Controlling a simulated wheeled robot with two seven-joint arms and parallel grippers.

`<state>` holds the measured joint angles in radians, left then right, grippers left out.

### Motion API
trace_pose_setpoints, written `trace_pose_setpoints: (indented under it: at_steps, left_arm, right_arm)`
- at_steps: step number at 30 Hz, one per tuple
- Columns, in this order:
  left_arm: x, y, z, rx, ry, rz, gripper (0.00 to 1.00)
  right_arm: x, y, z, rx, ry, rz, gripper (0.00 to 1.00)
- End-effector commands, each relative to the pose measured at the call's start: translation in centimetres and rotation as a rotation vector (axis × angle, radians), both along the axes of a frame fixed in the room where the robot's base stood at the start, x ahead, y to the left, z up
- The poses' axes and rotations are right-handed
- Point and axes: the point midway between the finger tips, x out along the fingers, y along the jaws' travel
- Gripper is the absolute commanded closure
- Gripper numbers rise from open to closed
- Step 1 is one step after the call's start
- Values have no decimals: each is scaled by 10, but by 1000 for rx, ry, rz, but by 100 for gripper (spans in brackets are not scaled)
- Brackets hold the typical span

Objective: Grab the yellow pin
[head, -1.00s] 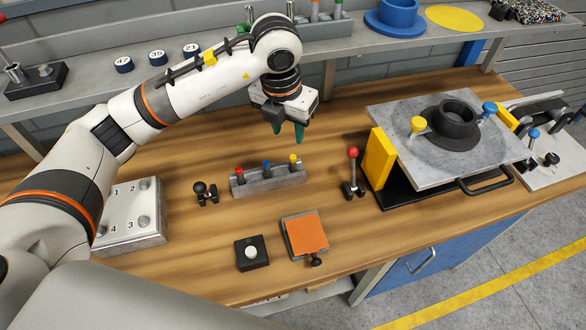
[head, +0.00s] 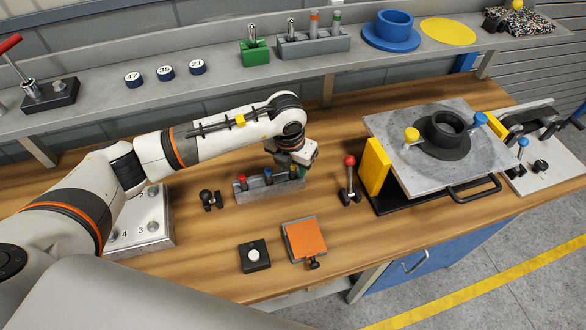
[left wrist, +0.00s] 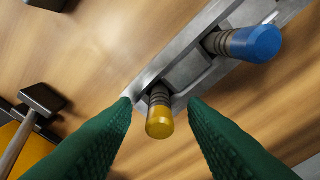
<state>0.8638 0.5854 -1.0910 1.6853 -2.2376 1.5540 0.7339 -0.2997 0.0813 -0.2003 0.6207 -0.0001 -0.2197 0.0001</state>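The yellow pin (left wrist: 159,122) stands in the end of the grey metal rack (head: 270,190). In the left wrist view it shows between my green fingertips, with bare space on both sides. My left gripper (left wrist: 160,112) is open around it. In the head view the gripper (head: 301,171) is down at the rack's right end and mostly hides the yellow pin. A blue pin (left wrist: 255,43) stands beside it in the rack, and a red pin (head: 242,182) stands at the rack's left end. My right gripper is in neither view.
A red-knobbed lever (head: 349,162) stands right of the rack. A tilted grey plate (head: 390,150) carries a black ring with yellow and blue knobs. An orange-topped block (head: 305,238) and a black button box (head: 254,256) lie in front. A shelf (head: 220,85) runs behind.

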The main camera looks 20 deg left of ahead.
Motion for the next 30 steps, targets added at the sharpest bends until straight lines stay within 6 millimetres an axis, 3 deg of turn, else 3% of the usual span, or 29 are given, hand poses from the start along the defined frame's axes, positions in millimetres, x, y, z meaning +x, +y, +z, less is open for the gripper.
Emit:
trace_pose_setpoints:
  at_steps: [4, 11, 22, 30]
  left_arm:
    - [0, 0, 0, 0, 0, 0, 62]
    - [0, 0, 0, 0, 0, 0, 100]
    - [1, 0, 6, -2, -4, 0, 100]
    - [2, 0, 54, -2, -8, 0, 100]
  right_arm:
    - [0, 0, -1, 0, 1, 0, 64]
    - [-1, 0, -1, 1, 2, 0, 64]
    - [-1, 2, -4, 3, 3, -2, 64]
    - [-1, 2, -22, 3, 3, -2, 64]
